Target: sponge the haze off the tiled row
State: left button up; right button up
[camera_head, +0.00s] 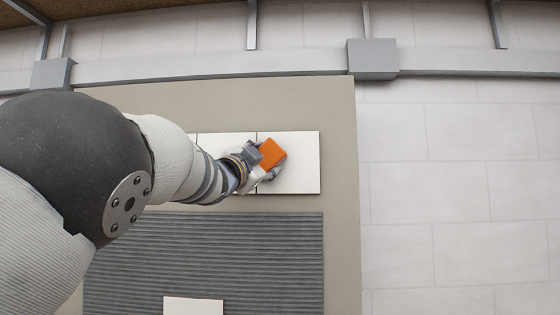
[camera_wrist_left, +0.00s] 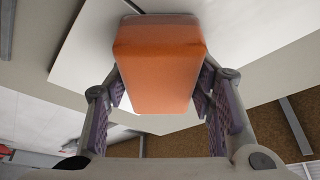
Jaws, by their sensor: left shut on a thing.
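My left gripper (camera_head: 262,162) is shut on an orange sponge (camera_head: 272,153). In the left wrist view the sponge (camera_wrist_left: 158,62) sits between the two fingers of the gripper (camera_wrist_left: 160,100). The sponge is over the row of white tiles (camera_head: 298,165), near the seam by the right-hand tile. I cannot tell whether it touches the tile face. My left arm hides much of the row's left part. No clear haze shows on the visible tile surface. My right gripper is not in view.
The tiles are on a beige panel (camera_head: 340,230). A grey ribbed mat (camera_head: 240,250) lies below the row, with a white piece (camera_head: 193,306) at its lower edge. Grey rails and a grey block (camera_head: 372,59) run along the top. The right side is bare pale tiling.

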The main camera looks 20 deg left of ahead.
aim_at(285, 155)
pick_arm(q)
jog(key=s+a, duration=0.1)
jog(key=a, duration=0.3)
jog(key=s+a+r, duration=0.1)
jog(key=a, duration=0.3)
jog(key=s+a, duration=0.1)
jog(key=a, duration=0.4)
jog(key=shift+s+a+r, duration=0.1)
jog(key=shift+r, duration=0.1)
jog(key=shift+w+d, duration=0.6)
jog(key=shift+d, duration=1.85)
jog(key=shift+w+d, duration=0.65)
jog(key=shift+d, duration=1.8)
jog(key=shift+w+d, duration=0.6)
jog(key=shift+d, duration=1.85)
jog(key=shift+w+d+f, duration=0.1)
jog(key=shift+w+d, duration=0.15)
jog(key=shift+d, duration=0.65)
jog(key=shift+w+d, duration=0.25)
jog(key=shift+d, duration=0.65)
jog(key=shift+s, duration=0.2)
jog(key=shift+s+d, duration=0.2)
jog(key=shift+s, duration=0.7)
jog(key=shift+s+d, duration=0.25)
jog(key=shift+s, duration=0.6)
jog(key=shift+s+d, duration=0.2)
jog(key=shift+s, duration=0.7)
